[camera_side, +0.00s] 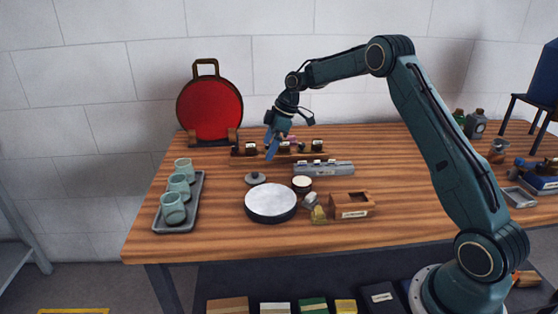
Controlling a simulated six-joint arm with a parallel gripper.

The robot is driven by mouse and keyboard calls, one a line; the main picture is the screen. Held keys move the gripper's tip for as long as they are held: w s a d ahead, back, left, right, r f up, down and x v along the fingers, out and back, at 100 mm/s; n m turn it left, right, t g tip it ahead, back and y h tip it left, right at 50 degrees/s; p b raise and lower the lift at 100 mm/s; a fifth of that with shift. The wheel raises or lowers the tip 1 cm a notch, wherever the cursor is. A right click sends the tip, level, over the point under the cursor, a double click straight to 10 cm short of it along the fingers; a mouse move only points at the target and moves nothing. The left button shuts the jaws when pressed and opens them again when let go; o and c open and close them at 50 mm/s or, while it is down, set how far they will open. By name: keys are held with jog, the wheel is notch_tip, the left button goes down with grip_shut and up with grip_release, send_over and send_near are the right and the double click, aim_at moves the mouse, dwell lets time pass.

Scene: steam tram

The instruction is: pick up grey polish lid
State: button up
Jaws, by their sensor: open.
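The grey polish lid (255,178) appears to be the small round grey disc with a knob, lying on the wooden table just behind a round white-topped tin (271,202). A smaller round tin (302,184) with a pale top stands to the right of the lid. My gripper (271,150) is above the table, up and slightly right of the lid. It is apart from the lid, open, with nothing visible in it. The fingertips are small in this view.
A grey tray (157,222) with several cups stands at the left. A grey block (323,168), a wooden box (352,205) and a dark rack (237,151) stand near the lid. A red round disc (210,108) stands at the back. Bare table lies between tray and lid.

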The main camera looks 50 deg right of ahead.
send_over(257, 173)
jog(key=s+d, duration=0.1)
jog(key=d, duration=0.1)
jog(key=shift+s+a+f, duration=0.1)
jog(key=shift+s+f, duration=0.05)
jog(key=shift+f, duration=2.35)
jog(key=shift+x, duration=2.6)
jog(key=c, duration=1)
